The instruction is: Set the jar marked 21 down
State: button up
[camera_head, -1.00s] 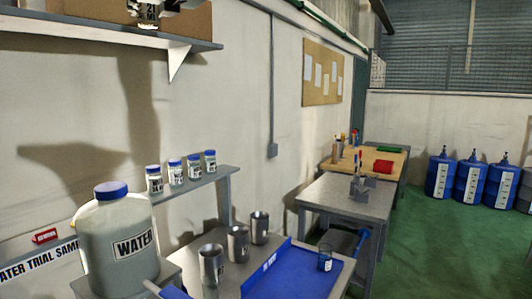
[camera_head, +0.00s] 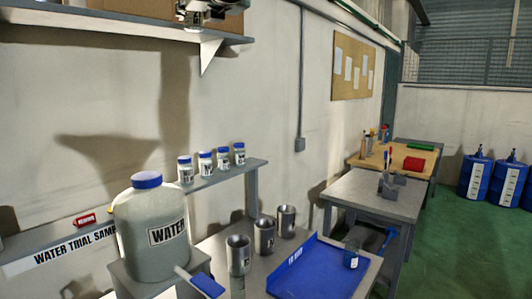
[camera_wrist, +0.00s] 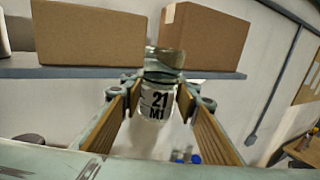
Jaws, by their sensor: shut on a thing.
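The jar marked 21 (camera_wrist: 157,102) shows in the wrist view between the two long fingers of my gripper (camera_wrist: 150,108). In the head view my gripper (camera_head: 194,14) is at the top edge, by the shelf's front edge, and the jar is mostly hidden or cut off there.
Several blue-capped jars (camera_head: 205,163) stand on a low rack. A large WATER jug (camera_head: 150,235) stands left of several metal cups (camera_head: 264,237) and a blue tray (camera_head: 320,272). Cardboard boxes (camera_wrist: 88,32) occupy the wall shelf, with a narrow gap between them.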

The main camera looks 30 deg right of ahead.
jog(key=w+d+f+n+y+p, duration=0.1)
jog(key=w+d+f, duration=0.4)
jog(key=d+f, duration=0.65)
jog(key=w+d+f+n+y+p, duration=0.15)
jog(key=w+d+f, duration=0.25)
jog(key=d+f, duration=0.75)
jog(key=s+d+f+n+g+y+p, duration=0.1)
jog(key=s+d+f+y, duration=0.1)
jog(key=s+f, duration=0.5)
jog(key=s+d+f+n+g+y+p, duration=0.1)
jog(key=s+d+f+n+y, duration=0.15)
jog(key=f, duration=0.85)
jog(key=s+d+f+g+y+p, duration=0.1)
jog(key=s+d+f+y, duration=0.15)
jog(key=s+f, duration=0.5)
jog(key=s+f+n+g+y+p, duration=0.1)
jog(key=s+f+y, duration=0.1)
jog(key=s, duration=0.7)
jog(key=s+a+f+n+g+y, duration=0.1)
jog(key=s+f+n+y, duration=0.1)
jog(key=s+f, duration=0.3)
jog(key=shift+s+a+p, duration=0.3)
jog(key=shift+s+p, duration=0.05)
jog(key=shift+s, duration=2.05)
jog(key=shift+f, duration=0.15)
